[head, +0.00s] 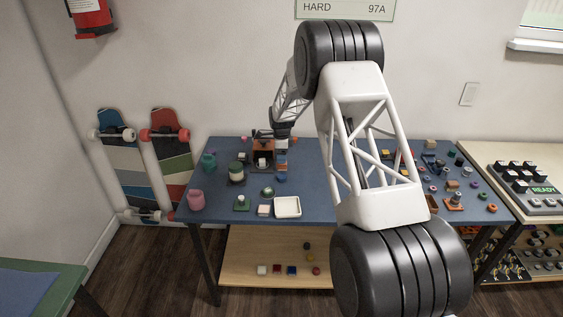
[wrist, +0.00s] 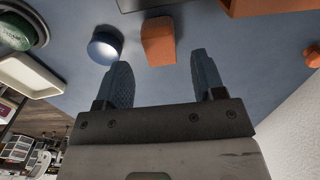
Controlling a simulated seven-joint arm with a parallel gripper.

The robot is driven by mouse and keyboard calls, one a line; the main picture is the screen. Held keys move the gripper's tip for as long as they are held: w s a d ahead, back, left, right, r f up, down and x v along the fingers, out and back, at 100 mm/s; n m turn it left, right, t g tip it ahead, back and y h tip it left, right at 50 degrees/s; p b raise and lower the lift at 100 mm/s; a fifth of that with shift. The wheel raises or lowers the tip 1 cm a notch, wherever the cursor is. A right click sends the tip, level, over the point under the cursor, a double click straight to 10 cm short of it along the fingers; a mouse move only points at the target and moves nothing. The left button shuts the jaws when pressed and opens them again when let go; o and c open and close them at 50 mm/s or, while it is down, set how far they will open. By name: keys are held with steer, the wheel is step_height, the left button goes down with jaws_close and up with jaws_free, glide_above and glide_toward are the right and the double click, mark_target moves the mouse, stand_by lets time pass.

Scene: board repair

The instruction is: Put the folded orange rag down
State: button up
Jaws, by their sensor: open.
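A small folded orange piece, which looks like the rag (wrist: 158,40), lies on the blue tabletop in the wrist view. It sits just beyond and between my fingertips, apart from both fingers. My gripper (wrist: 163,66) is open and nothing is between its fingers. In the head view my gripper is small and dark over the back of the table; I cannot make out the rag clearly there.
A round blue thing (wrist: 105,46) lies left of the orange piece in the wrist view. A cream tray (head: 287,207), a pink pot (head: 196,200) and several small parts stand on the blue table (head: 240,189). An orange-brown box (head: 264,145) stands close by my gripper.

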step_height(320, 180, up, 7)
steer(key=shift+r, duration=0.15)
steer(key=shift+r, duration=0.1)
stand_by(0.9)
steer(key=s+d+r+n, duration=0.3)
steer(key=s+d+r, duration=0.2)
steer(key=s+r, duration=0.5)
steer(key=s+d+r+n+t, duration=0.1)
steer(key=s+d+r+n, duration=0.2)
steer(key=s+d+r, duration=0.55)
steer(key=s+d+r+n, duration=0.1)
steer(key=s+r+n, duration=0.2)
steer(key=s+r, duration=0.75)
steer(key=s+d+f+n, duration=0.1)
steer(key=s+d+n, duration=0.1)
steer(key=s, duration=1.1)
steer(key=s+d+f+n+t, duration=0.1)
steer(key=s+n, duration=0.3)
steer(key=s, duration=0.9)
steer(key=s+d+f+n, duration=0.2)
steer(key=s+d+f, duration=0.1)
steer(key=s, duration=1.1)
steer(key=shift+d+f+n+t, duration=0.25)
steer(key=shift+d+n+t, duration=0.05)
steer(key=shift+d+n, duration=0.1)
